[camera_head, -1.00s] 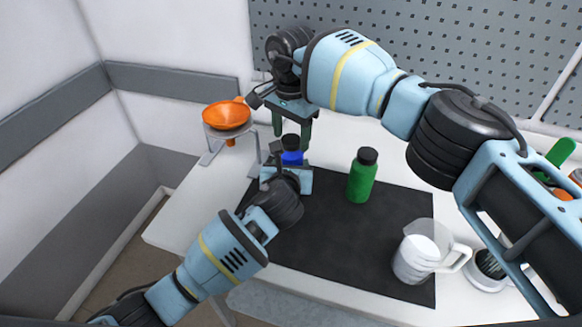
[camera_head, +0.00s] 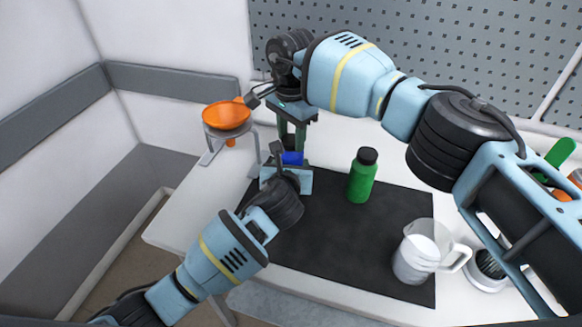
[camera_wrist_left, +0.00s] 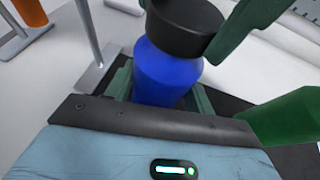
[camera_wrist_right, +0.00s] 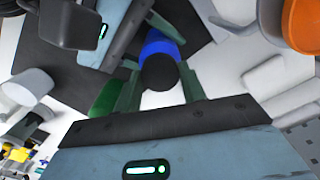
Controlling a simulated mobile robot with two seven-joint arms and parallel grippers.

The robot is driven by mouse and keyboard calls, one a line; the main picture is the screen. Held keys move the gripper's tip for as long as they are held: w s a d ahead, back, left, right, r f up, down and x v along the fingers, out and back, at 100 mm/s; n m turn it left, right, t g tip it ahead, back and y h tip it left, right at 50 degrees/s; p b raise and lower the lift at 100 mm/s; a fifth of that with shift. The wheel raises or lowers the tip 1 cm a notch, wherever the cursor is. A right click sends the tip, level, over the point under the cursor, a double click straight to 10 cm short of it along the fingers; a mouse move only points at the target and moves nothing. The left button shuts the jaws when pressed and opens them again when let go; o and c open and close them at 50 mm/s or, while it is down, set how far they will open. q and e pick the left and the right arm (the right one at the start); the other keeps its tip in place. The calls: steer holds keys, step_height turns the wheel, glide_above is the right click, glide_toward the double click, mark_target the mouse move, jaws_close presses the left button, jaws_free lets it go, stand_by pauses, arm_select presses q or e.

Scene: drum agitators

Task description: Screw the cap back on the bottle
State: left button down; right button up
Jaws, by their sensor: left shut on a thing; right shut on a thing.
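The blue bottle (camera_head: 292,158) stands upright near the back left of the dark mat, mostly hidden by my grippers. My left gripper (camera_head: 288,172) is shut around its body, as the left wrist view shows on the bottle (camera_wrist_left: 168,76). The black cap (camera_wrist_left: 185,28) sits over the top of the bottle, touching it or nearly so; whether the threads are engaged I cannot tell. My right gripper (camera_head: 293,138) points down from above, its green fingers shut on the cap, which also shows in the right wrist view (camera_wrist_right: 160,73).
A green bottle (camera_head: 362,176) with a black cap stands close to the right on the mat (camera_head: 330,230). A clear jug (camera_head: 415,255) stands at front right. An orange funnel (camera_head: 227,115) rests in a stand at the left. The mat's middle is clear.

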steer(key=m, duration=2.2)
steer(key=shift+f, duration=0.1)
steer(key=m, duration=0.3)
steer(key=shift+m, duration=0.3)
steer(key=m, duration=0.4)
steer(key=o, duration=1.1)
